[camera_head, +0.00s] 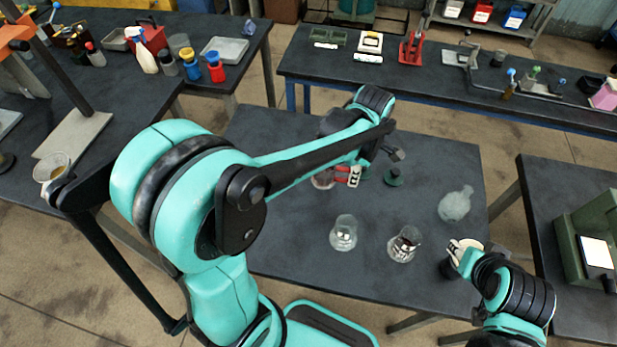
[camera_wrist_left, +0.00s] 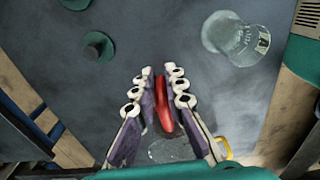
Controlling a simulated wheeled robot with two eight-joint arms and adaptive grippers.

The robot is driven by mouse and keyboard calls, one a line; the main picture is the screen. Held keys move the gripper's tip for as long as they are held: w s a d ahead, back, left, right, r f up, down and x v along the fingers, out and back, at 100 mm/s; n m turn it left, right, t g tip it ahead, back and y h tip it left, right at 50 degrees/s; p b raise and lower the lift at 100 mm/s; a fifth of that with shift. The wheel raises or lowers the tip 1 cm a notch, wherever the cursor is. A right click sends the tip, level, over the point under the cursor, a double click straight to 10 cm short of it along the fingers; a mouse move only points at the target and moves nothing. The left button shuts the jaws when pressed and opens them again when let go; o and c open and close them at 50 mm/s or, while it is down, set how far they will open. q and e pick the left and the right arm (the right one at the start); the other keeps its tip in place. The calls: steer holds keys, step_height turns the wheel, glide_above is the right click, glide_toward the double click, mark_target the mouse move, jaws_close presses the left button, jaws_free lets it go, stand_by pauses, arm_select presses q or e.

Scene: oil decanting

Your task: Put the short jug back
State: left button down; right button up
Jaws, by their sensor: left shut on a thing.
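The short jug (camera_head: 323,181) is a clear glass vessel with a red handle. It stands or hangs at the far middle of the centre table, partly hidden by my left arm. My left gripper (camera_head: 348,175) is shut on its red handle, which shows between the fingers in the left wrist view (camera_wrist_left: 164,103). The jug's glass rim (camera_wrist_left: 172,149) is faint below the fingers there. I cannot tell whether its base touches the table. My right gripper (camera_head: 463,250) is at the table's right front edge, beside a dark round thing; its grip is unclear.
A glass beaker (camera_head: 343,235), a second glass vessel (camera_head: 404,245) and a round flask (camera_head: 455,205) stand on the centre table (camera_head: 290,250). The table's left part looks clear.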

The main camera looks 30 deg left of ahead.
arm_select(q)
steer(key=a+f, duration=0.2)
steer(key=a, duration=0.1)
steer(key=w+a+f+b, duration=0.1)
steer(key=a, duration=0.2)
steer(key=a+f+b, duration=0.1)
steer(key=a+f, duration=0.1)
steer(key=a, duration=0.1)
steer(key=shift+w+f, duration=0.3)
steer(key=shift+w, duration=0.05)
steer(key=shift+f+b, duration=0.85)
steer(key=shift+f, duration=1.2)
steer(key=shift+f, duration=0.1)
steer(key=c, duration=1.6)
jaws_free()
